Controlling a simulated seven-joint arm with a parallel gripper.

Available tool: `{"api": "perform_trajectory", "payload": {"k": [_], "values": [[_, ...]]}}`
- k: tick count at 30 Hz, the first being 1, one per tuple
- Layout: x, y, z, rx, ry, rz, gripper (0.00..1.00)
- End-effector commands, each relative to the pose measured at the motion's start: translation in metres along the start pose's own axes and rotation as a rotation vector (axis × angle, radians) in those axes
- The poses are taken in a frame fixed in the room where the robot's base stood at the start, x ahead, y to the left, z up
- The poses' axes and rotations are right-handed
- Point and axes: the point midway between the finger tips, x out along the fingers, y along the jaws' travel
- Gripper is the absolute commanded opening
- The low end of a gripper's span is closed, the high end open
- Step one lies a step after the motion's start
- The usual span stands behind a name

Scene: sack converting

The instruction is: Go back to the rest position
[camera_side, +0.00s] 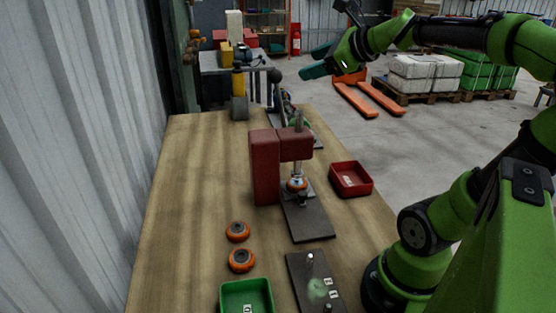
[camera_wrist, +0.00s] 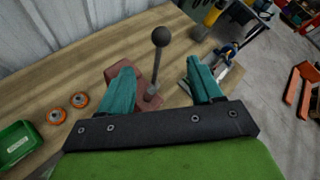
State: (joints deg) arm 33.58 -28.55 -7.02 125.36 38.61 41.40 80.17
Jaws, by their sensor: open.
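My gripper (camera_side: 318,64) is raised high above the far right side of the bench in the side view. In the wrist view its two teal fingers (camera_wrist: 160,82) are spread apart with nothing held between them. Below it stands a red press (camera_side: 265,165) with a dark base plate, and an orange wheel (camera_side: 297,184) sits under its ram. The press lever with a black ball knob (camera_wrist: 161,36) shows between and beyond the fingers in the wrist view; the gripper appears apart from it.
Two orange wheels (camera_side: 240,260) lie on the wooden bench (camera_side: 190,200). A green bin (camera_side: 246,284) and a dark plate with pins (camera_side: 300,268) are at the near end. A red bin (camera_side: 350,166) stands right of the press. The bench's left part is clear.

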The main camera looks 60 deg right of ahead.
Motion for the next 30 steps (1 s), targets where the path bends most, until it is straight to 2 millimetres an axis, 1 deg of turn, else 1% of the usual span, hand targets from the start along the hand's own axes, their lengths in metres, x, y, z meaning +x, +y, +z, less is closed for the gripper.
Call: {"api": "perform_trajectory", "payload": {"k": [1, 5, 15, 17, 19, 20, 22, 23, 24, 26, 27, 29, 30], "values": [[-0.005, 0.000, 0.000, 0.000, 0.000, -0.001, 0.65], [-0.012, 0.000, 0.000, 0.001, 0.001, 0.000, 0.65], [-0.013, 0.000, 0.000, -0.005, 0.001, 0.001, 0.65], [-0.013, 0.001, 0.000, -0.031, 0.001, 0.002, 0.65], [-0.013, 0.002, -0.003, -0.112, 0.010, 0.007, 0.65], [-0.012, 0.004, -0.006, -0.167, 0.019, 0.015, 0.65], [-0.010, 0.013, -0.015, -0.345, 0.049, 0.046, 0.65], [-0.008, 0.022, -0.019, -0.444, 0.058, 0.074, 0.65], [-0.007, 0.036, -0.023, -0.594, 0.064, 0.117, 0.65], [-0.005, 0.061, -0.030, -0.840, 0.061, 0.193, 0.65], [-0.004, 0.079, -0.034, -1.009, 0.047, 0.249, 0.65], [-0.005, 0.108, -0.040, -1.275, 0.011, 0.334, 0.65], [-0.007, 0.128, -0.045, -1.452, -0.026, 0.391, 0.65]]}}
